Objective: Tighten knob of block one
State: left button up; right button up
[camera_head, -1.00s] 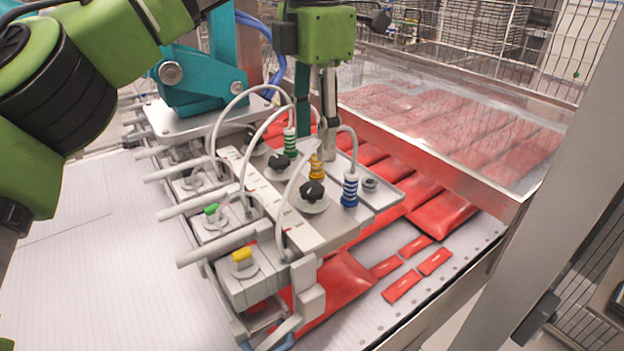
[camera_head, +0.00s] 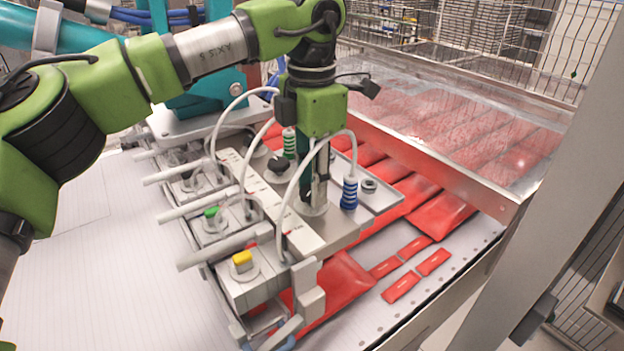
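The vacuum picker (camera_head: 330,235) is a grey metal unit with a row of black knobs on pale round discs. My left gripper (camera_head: 314,200) points straight down over the nearest disc (camera_head: 316,208). Its fingertips are at the knob there, which they hide, so I cannot tell whether they are closed on it. A second black knob (camera_head: 278,166) stands uncovered just behind and to the left. A blue ribbed suction bellows (camera_head: 349,192) is close to the right of the gripper. No label shows which block is block one. My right gripper is not in view.
A yellow knob (camera_head: 242,259) and a green knob (camera_head: 211,213) sit on blocks at the left. White hoses arch close around the gripper. Red packets (camera_head: 445,215) lie to the right, beside a clear-topped guard (camera_head: 450,120). A grey post (camera_head: 540,190) stands at the right.

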pick_arm(q)
jog(key=shift+c, duration=0.3)
jog(key=shift+m+p, duration=0.55)
jog(key=shift+m, duration=0.55)
jog(key=m+p, duration=0.1)
jog(key=m, duration=0.1)
jog(key=shift+m, duration=0.3)
jog(key=m, duration=0.2)
jog(key=shift+m+p, duration=0.3)
jog(key=shift+m, duration=0.1)
jog(key=m, duration=0.3)
jog(key=shift+m+p, duration=0.3)
jog(key=shift+p, duration=0.1)
jog(key=m+p, duration=0.1)
jog(key=m, duration=0.8)
jog(key=shift+m, duration=0.3)
jog(key=shift+m+p, duration=0.3)
jog(key=shift+m, duration=1.2)
